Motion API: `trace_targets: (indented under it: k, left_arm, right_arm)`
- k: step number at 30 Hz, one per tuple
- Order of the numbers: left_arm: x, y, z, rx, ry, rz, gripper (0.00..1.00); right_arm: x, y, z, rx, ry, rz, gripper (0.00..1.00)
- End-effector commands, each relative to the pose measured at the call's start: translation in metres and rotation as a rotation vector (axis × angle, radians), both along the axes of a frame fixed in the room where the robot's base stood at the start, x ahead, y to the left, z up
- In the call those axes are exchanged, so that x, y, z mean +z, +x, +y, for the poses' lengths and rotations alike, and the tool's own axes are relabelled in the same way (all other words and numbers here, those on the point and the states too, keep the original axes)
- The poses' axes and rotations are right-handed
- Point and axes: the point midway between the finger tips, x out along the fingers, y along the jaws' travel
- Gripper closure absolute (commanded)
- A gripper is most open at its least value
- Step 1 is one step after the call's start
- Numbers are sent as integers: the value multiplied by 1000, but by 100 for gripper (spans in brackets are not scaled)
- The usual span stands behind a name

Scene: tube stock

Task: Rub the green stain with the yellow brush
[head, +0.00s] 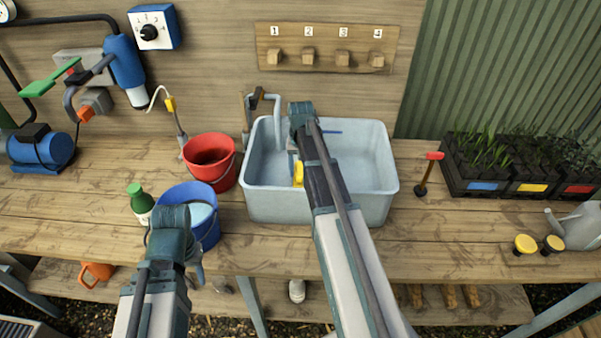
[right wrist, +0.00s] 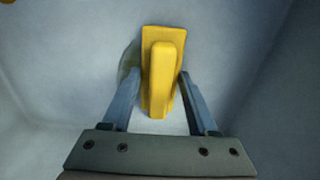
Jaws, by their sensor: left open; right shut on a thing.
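The yellow brush (head: 298,174) is inside the pale grey sink (head: 375,190). In the right wrist view the brush (right wrist: 163,75) has its handle between the fingers of my right gripper (right wrist: 160,80), which is shut on it. The brush is over the sink's inner surface; I cannot tell if it touches. A dull greenish patch (right wrist: 129,68), apparently the green stain, shows at the brush's left edge, mostly hidden behind it. In the head view my right arm covers part of the sink. My left gripper (head: 190,250) is open, by the front of the blue bucket.
A red bucket (head: 209,160) and a blue bucket (head: 205,226) stand left of the sink, with a green bottle (head: 140,203) beside them. A tap (head: 277,112) rises at the sink's back left. Plant trays (head: 475,185) stand at right.

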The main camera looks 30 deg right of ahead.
Motion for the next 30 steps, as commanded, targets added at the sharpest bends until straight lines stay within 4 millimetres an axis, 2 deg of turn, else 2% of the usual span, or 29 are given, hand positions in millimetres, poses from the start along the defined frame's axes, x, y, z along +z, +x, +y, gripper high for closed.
trace_targets:
  k: [15, 24, 30]
  left_arm:
    - [1, 0, 0, 0, 0, 0, 53]
    - [1, 0, 0, 0, 0, 0, 53]
    - [0, 0, 0, 0, 0, 0, 53]
  right_arm:
    - [1, 29, -17, -1, -2, -3, 93]
    - [1, 32, -19, 0, -2, -3, 93]
    - [0, 44, -25, 0, -1, -2, 93]
